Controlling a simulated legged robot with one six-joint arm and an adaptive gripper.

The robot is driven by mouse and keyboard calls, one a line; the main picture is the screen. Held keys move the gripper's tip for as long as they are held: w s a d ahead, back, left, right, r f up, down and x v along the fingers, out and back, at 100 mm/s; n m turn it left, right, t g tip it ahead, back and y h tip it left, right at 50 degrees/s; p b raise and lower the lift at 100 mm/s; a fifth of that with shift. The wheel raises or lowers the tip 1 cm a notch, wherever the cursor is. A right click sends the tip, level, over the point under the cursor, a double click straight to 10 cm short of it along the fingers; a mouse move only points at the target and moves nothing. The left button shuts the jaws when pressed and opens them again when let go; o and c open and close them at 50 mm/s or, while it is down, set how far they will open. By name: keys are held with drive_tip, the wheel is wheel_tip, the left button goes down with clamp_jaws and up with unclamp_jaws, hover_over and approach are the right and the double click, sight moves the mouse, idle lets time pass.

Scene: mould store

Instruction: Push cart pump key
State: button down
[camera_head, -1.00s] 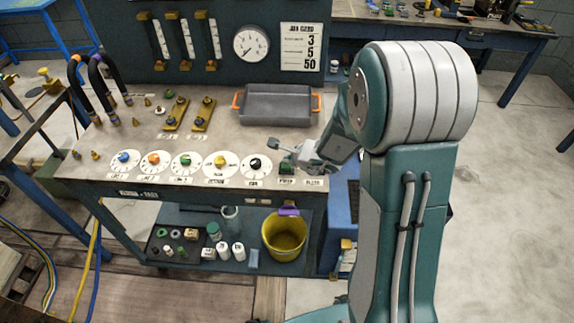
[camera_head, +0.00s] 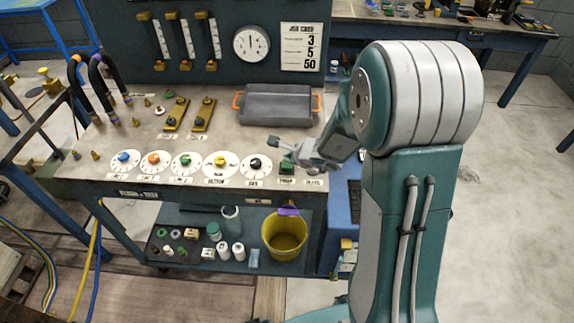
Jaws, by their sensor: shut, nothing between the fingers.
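The cart (camera_head: 75,174) is a blue bench with a worn grey top. A green key (camera_head: 287,167) sits at its front edge, right of the row of dials, above one of two small labels that I cannot read for certain. My gripper (camera_head: 280,147) is shut and empty, just behind and above the green key. Whether it touches the key cannot be told. The gripper and wrist cover the area behind the second label (camera_head: 313,183), so any key there is hidden.
A black-knobbed dial (camera_head: 257,165) is left of the green key, with several coloured dials further left. A grey tray (camera_head: 277,105) with orange handles stands behind my gripper. A round gauge (camera_head: 252,44) and a card (camera_head: 301,46) are on the back panel. A yellow bucket (camera_head: 285,237) stands below.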

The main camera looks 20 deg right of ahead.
sight(288, 165)
drive_tip(key=shift+r, duration=0.25)
drive_tip(key=shift+r, duration=3)
drive_tip(key=s+a+r+n+g+y, duration=0.1)
drive_tip(key=s+a+r+n, duration=0.2)
drive_tip(key=s+r+n, duration=0.25)
drive_tip(key=s+a+r+n+g, duration=0.1)
drive_tip(key=s+a+r+n, duration=0.2)
drive_tip(key=s+r+n, duration=0.25)
drive_tip(key=s+d+r+n+h, duration=0.1)
drive_tip(key=s+d+n+h, duration=0.1)
drive_tip(key=s+n, duration=0.3)
drive_tip(key=s+d+r+n+h, duration=0.1)
drive_tip(key=s+d+n+h, duration=0.1)
drive_tip(key=s+n, duration=0.4)
drive_tip(key=s+d, duration=0.1)
drive_tip(key=s, duration=0.4)
drive_tip(key=shift+d+r+g+h, duration=0.25)
drive_tip(key=shift+d+g+h, duration=0.05)
drive_tip(key=shift+g+h, duration=0.1)
